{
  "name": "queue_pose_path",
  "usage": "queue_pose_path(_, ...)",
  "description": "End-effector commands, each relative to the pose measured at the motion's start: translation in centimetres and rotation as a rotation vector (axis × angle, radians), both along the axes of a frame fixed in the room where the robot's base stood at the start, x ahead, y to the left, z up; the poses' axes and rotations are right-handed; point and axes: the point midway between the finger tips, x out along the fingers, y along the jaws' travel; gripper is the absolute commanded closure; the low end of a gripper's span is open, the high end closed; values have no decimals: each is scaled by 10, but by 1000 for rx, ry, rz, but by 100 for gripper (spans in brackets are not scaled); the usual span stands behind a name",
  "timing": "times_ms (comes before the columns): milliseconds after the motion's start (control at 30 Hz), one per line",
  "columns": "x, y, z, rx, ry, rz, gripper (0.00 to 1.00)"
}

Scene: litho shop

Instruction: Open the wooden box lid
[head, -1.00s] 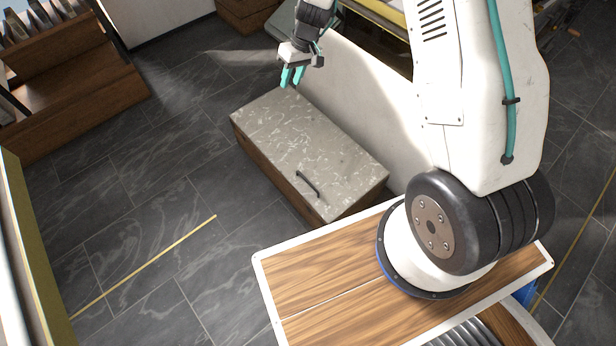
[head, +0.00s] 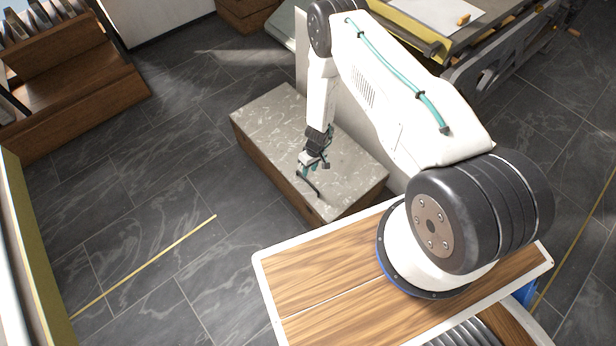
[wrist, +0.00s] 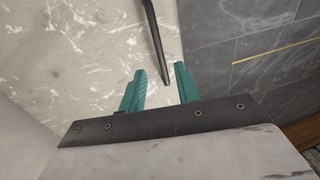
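The wooden box (head: 259,158) stands on the floor with brown wood sides. Its lid (head: 275,115) is grey, marble-patterned and lies shut. A dark bar handle (head: 314,189) sits near the lid's front edge; the handle also shows in the wrist view (wrist: 155,42). My gripper (head: 308,172) is over the lid at the handle's far end. I cannot tell the exact height above the lid.
A wood-topped surface (head: 310,284) with a white rim lies under my arm's base. A white panel (head: 345,135) stands along the box's right side. Wooden shelving (head: 75,85) stands at the left. The dark tiled floor (head: 170,195) left of the box is clear.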

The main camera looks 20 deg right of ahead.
Motion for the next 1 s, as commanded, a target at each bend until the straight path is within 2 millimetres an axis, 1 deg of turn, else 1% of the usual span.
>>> queue_pose_path(33,-2,2,-10,0,2,1,68)
queue_pose_path(100,-2,4,-21,1,1,1,68)
queue_pose_path(200,-3,7,-36,1,1,0,68)
queue_pose_path(300,-3,9,-47,1,1,1,68)
queue_pose_path(433,-3,11,-54,0,0,1,68)
queue_pose_path(700,-3,11,-55,1,0,0,68)
queue_pose_path(733,-3,11,-55,1,0,0,73)
queue_pose_path(767,-3,11,-55,1,0,0,81)
queue_pose_path(800,-3,11,-55,1,0,0,93)
queue_pose_path(833,-3,11,-55,1,0,0,100)
queue_pose_path(1000,-3,11,-55,1,0,0,100)
